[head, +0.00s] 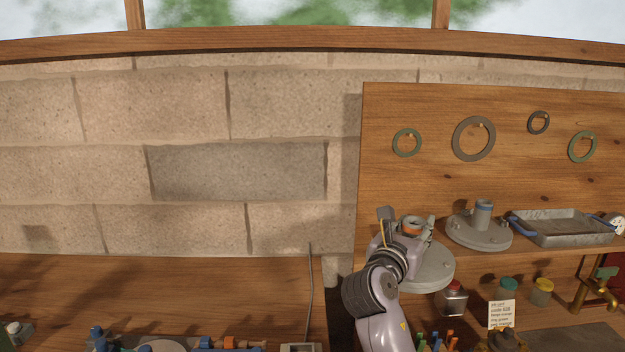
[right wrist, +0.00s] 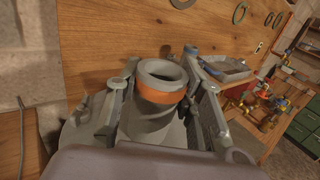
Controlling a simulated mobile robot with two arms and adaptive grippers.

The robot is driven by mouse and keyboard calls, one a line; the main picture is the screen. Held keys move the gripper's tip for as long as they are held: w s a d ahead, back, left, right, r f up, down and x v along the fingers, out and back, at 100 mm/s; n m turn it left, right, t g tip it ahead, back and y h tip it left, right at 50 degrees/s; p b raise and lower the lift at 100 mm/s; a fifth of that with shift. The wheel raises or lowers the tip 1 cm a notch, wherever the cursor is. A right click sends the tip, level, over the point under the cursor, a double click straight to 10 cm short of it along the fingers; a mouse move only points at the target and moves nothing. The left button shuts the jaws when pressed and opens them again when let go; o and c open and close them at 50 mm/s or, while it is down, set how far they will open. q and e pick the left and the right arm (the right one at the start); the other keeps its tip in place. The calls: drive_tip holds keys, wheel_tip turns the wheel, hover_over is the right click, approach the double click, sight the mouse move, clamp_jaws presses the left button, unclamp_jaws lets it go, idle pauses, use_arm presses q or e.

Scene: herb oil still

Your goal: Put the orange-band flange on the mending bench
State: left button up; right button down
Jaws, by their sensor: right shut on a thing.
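The orange-band flange (head: 432,275) is a grey round plate with a short neck carrying an orange band. It is at the left end of the shelf in the head view. In the right wrist view its open neck and orange band (right wrist: 161,93) stand between the fingers. My right gripper (head: 408,232) is shut on that neck. I cannot tell whether the plate touches the shelf. My left gripper is not in view. Which surface is the mending bench is not clear; a wooden bench top (head: 200,290) shows at lower left.
A blue-band flange (head: 480,228) and a metal tray (head: 562,228) with blue handles stand right of the held flange. Rings hang on the wooden backboard (head: 440,190). Jars (head: 453,298) and a brass tap (head: 592,290) are below. Tools crowd the lower left bench's front.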

sight(419, 280)
drive_tip(key=s+f, duration=0.1)
drive_tip(key=f, duration=0.2)
drive_tip(key=s+f+n+y, duration=0.1)
drive_tip(key=s+f, duration=0.1)
drive_tip(key=f, duration=0.1)
drive_tip(key=s+d+f+t+y, duration=0.1)
drive_tip(key=f, duration=0.2)
drive_tip(key=shift+s+f, duration=0.2)
drive_tip(key=shift+f, duration=0.2)
drive_tip(key=s+a+f+n+t+y, duration=0.1)
drive_tip(key=s+f+y, duration=0.3)
drive_tip(key=s, duration=0.9)
drive_tip(key=s+a+f+n+y, duration=0.1)
drive_tip(key=s+f+n+y, duration=0.3)
drive_tip(key=s, duration=0.8)
drive_tip(key=shift+s+a+f+t, duration=0.15)
drive_tip(key=shift+s+f+t, duration=0.25)
drive_tip(key=shift+f, duration=0.45)
